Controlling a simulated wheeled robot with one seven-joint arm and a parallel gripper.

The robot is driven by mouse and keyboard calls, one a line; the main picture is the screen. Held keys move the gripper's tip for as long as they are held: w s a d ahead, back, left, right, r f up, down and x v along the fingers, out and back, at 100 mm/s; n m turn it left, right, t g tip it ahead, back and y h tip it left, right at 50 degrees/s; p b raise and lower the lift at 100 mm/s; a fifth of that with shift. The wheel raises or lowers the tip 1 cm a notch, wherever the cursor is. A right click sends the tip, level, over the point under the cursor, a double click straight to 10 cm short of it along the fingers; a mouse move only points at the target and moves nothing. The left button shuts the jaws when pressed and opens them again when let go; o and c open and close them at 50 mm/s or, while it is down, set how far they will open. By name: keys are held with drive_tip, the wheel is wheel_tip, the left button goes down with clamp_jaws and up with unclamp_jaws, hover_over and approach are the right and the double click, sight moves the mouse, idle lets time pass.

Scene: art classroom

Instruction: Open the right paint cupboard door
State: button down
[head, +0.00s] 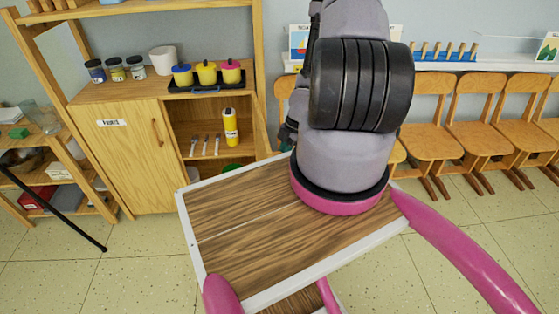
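The paint cupboard (125,92) is a light wooden unit at the left against the wall. Its left door (125,160) is shut, with a small label and a vertical wooden handle (157,132). The right bay (205,120) stands open to view, with no door across its front. A wooden panel (258,120) borders the bay on its right; I cannot tell whether it is a door or the side wall. My arm rises right of the cupboard and hides what is behind it. My gripper's fingers do not show.
A yellow bottle (231,127) and several brushes (205,145) stand in the bay. Pots on a black tray (207,82), jars (116,69) and a white tub (163,60) are on top. A black leg (60,213) crosses the floor at left. Chairs (430,125) line the right wall.

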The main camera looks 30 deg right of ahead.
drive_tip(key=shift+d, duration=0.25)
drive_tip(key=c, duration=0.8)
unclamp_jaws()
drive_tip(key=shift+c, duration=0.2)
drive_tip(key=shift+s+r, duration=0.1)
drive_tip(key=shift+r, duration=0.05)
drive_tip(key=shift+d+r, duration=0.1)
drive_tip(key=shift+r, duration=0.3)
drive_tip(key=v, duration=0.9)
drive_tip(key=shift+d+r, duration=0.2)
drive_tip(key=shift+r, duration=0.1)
